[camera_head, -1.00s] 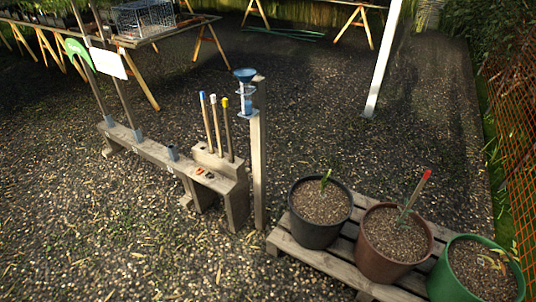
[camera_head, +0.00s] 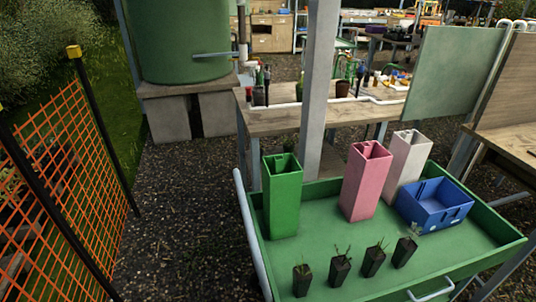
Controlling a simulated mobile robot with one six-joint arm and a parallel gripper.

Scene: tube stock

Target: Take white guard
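The white guard (camera_head: 408,165) is a tall, open-topped square tube. It stands upright at the back right of a green tray (camera_head: 330,287), behind a blue crate and to the right of a pink guard (camera_head: 365,183). Its lower part is partly hidden by the pink guard and the crate. A green guard (camera_head: 283,197) stands upright at the tray's left side. My gripper is not in view.
A blue crate (camera_head: 433,205) sits in the tray's right part, and several small potted seedlings (camera_head: 340,268) stand along its front. A grey post (camera_head: 318,90) rises behind the tray. Orange mesh fence (camera_head: 60,200) runs at left. Gravel between fence and tray is clear.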

